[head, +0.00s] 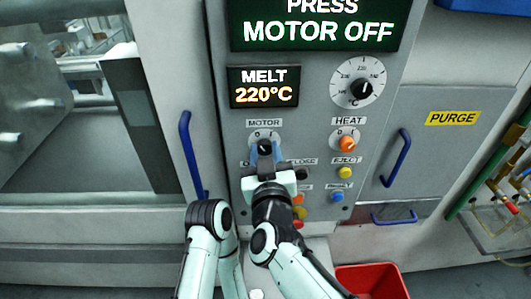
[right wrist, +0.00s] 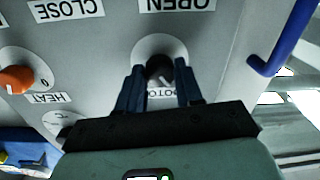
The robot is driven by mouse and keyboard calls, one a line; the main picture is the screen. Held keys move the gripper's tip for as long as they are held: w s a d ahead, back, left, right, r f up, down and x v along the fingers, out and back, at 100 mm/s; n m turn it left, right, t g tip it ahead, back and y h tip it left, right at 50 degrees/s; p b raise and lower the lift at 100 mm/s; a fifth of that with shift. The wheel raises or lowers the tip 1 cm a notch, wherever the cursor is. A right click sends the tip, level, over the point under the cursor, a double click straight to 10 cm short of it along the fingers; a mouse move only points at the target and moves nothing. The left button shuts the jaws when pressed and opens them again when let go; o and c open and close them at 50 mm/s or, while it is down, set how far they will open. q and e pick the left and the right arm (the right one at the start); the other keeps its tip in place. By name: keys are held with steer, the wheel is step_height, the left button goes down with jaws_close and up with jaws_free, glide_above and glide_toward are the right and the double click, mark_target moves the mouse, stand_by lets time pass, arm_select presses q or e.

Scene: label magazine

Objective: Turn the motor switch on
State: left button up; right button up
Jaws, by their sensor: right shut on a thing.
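The motor switch (head: 265,147) is a black knob on a pale round plate under the MOTOR label, with 0 and I marks above it. It also shows in the right wrist view (right wrist: 160,68), upside down. My right gripper (head: 265,156) has its blue fingers on either side of the knob and is shut on it. In the right wrist view the gripper (right wrist: 161,85) has one finger at each side of the knob. The knob's exact angle is partly hidden by the fingers. The upper display (head: 318,30) reads PRESS MOTOR OFF. My left gripper is not in view.
The orange heat switch (head: 347,144) and the temperature dial (head: 360,86) are to the right. Coloured buttons, including yellow (head: 345,173) and blue (head: 337,196), lie below. Blue handles (head: 189,150) (head: 398,157) flank the panel. A red bin (head: 372,281) stands below.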

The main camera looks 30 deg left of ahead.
steer(key=shift+f+m+b, duration=0.15)
steer(key=shift+m+b, duration=0.55)
steer(key=shift+m, duration=0.7)
steer(key=m+b, duration=0.1)
steer(key=m, duration=0.2)
steer(key=shift+d+m+b, duration=0.1)
steer(key=shift+m+b, duration=0.2)
steer(key=m+b, duration=0.1)
steer(key=m, duration=0.3)
steer(key=shift+b, duration=0.3)
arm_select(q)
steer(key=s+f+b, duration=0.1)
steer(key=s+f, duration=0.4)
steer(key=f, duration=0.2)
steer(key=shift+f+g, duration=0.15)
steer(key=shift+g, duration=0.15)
arm_select(e)
steer(key=shift+m+t, duration=0.3)
steer(key=shift+m, duration=1.5)
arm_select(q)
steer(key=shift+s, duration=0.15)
arm_select(e)
steer(key=o, duration=1)
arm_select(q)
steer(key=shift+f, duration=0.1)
arm_select(e)
steer(key=shift+o, duration=0.2)
